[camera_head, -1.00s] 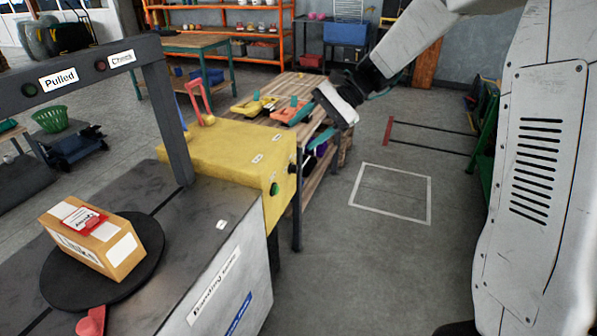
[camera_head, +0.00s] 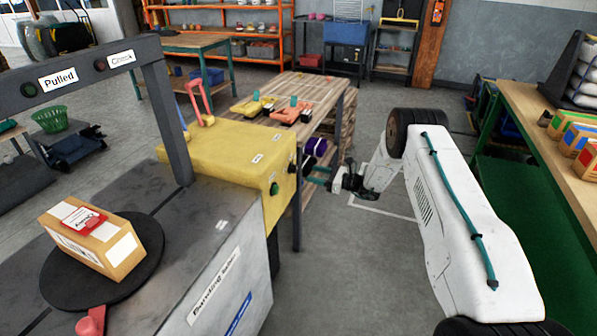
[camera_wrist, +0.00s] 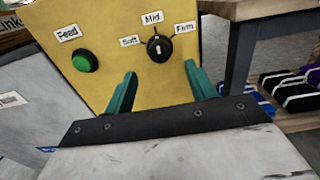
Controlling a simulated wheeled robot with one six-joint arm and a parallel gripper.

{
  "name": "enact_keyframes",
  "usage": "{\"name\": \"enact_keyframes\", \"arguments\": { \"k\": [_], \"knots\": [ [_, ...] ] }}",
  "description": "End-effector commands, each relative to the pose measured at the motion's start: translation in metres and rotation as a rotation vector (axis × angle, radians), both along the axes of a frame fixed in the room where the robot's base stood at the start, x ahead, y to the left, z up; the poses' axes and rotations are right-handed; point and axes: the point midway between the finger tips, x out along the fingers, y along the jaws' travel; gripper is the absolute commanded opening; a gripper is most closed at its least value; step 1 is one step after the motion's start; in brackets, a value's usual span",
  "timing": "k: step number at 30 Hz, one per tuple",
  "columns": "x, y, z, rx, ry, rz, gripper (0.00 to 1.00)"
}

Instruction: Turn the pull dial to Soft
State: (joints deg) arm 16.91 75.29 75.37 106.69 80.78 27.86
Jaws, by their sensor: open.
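The pull dial (camera_wrist: 159,48) is a round black knob on the yellow front panel, with labels Soft on its left, Mid above and Firm on its right. Its white mark seems to point up near Mid; I cannot tell exactly. In the head view the dial (camera_head: 292,168) shows small on the yellow box's right face. My gripper (camera_wrist: 160,72) is open, its two teal fingers apart and empty. It faces the panel with the dial beyond and between the fingertips, seemingly not touching. In the head view my gripper (camera_head: 317,180) is just right of the panel.
A green Feed button (camera_wrist: 85,62) is left of the dial. The grey banding table (camera_head: 190,235) carries a boxed pack (camera_head: 92,240) on a black disc. A wooden bench (camera_head: 320,90) stands behind the yellow box. A green-framed bench (camera_head: 530,110) is at right. Floor between is clear.

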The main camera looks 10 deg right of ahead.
Motion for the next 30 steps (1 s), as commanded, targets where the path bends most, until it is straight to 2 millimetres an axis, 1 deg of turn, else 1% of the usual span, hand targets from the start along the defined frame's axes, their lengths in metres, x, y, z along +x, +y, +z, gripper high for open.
{"name": "enact_keyframes", "arguments": {
  "k": [2, 9, 15, 19, 26, 29, 30],
  "knots": [
    [0.004, 0.005, -0.002, 0.003, 0.001, -0.003, 0.56],
    [0.026, 0.037, -0.002, 0.003, 0.000, 0.000, 0.56],
    [0.041, 0.056, -0.002, 0.003, 0.002, -0.001, 0.56],
    [0.044, 0.061, -0.001, 0.002, 0.001, -0.001, 0.56],
    [0.045, 0.062, -0.001, 0.003, 0.002, -0.001, 0.56],
    [0.045, 0.062, -0.001, 0.003, 0.002, -0.002, 0.31],
    [0.045, 0.061, -0.001, 0.003, 0.002, -0.002, 0.20]
  ]
}}
